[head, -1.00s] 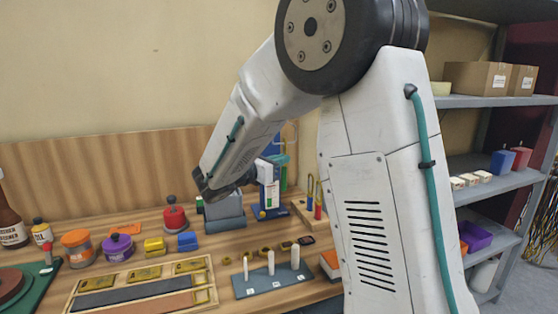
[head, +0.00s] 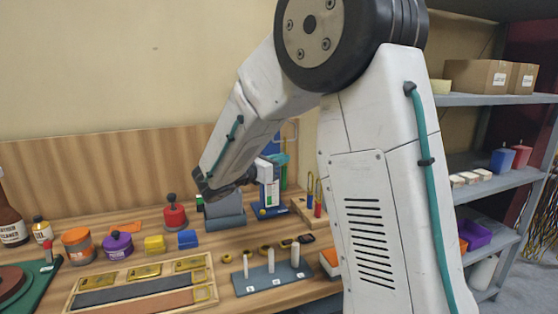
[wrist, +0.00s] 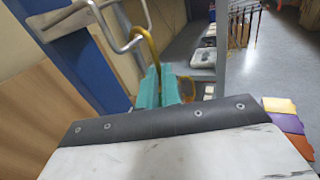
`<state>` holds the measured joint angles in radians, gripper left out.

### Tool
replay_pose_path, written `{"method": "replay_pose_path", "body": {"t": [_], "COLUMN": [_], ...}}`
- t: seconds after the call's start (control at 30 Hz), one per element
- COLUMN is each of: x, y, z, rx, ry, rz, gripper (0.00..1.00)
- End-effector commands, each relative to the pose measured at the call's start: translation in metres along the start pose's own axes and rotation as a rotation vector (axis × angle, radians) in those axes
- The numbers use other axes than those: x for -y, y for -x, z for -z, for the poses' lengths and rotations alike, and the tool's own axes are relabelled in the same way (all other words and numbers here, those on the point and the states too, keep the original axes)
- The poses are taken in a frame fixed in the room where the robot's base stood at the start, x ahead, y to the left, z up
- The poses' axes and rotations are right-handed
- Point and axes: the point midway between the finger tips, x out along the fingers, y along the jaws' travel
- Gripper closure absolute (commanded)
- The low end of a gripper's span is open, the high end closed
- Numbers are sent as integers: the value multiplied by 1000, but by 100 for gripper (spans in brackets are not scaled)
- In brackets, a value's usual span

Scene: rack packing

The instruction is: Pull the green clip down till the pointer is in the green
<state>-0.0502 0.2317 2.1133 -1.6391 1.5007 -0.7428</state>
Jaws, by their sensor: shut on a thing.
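My gripper (wrist: 161,82) has two teal fingers, seen from behind in the wrist view. They are shut around a brass-coloured bent wire (wrist: 149,47), which seems to be part of the clip; its green part cannot be told apart from the fingers. A grey steel hook (wrist: 115,42) is beside the wire at the upper left. In the head view, a blue and white upright gauge (head: 268,187) stands at the back of the bench, partly behind my arm. Its pointer and green zone are too small to read.
A blue post (wrist: 85,65) rises close on the left in the wrist view. Grey shelves (head: 490,101) are at the right.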

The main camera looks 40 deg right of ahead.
Motion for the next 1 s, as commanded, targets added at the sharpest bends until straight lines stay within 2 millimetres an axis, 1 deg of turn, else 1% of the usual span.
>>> {"method": "replay_pose_path", "body": {"t": [1.0], "x": [1], "y": [0], "z": [12], "rx": [-1], "ry": [2], "rz": [0], "gripper": [100]}}
